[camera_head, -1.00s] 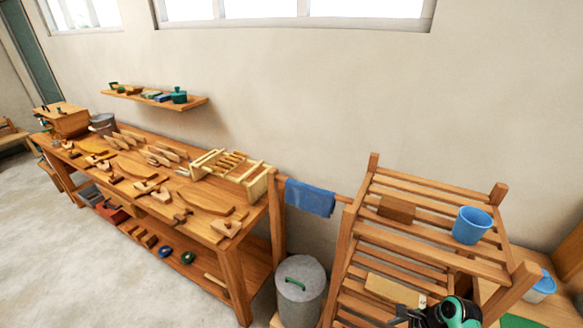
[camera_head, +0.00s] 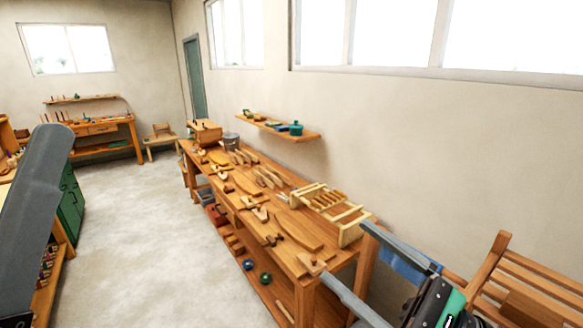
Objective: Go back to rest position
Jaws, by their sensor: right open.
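My right gripper (camera_head: 347,249) is at the lower right of the head view. Its two long grey fingers are spread wide apart and point up and left, with nothing between them. Behind it are the right end of the long wooden workbench and a blue cloth (camera_head: 402,266), partly hidden by a finger. A dark grey link of mine rises at the left edge. My left gripper is not in view.
The workbench (camera_head: 300,268) holds several wooden pieces and a slatted wooden frame (camera_head: 325,199). A slatted rack (camera_head: 545,272) stands right of my right gripper. A wall shelf (camera_head: 285,129) hangs above the bench. The concrete floor (camera_head: 150,230) is clear.

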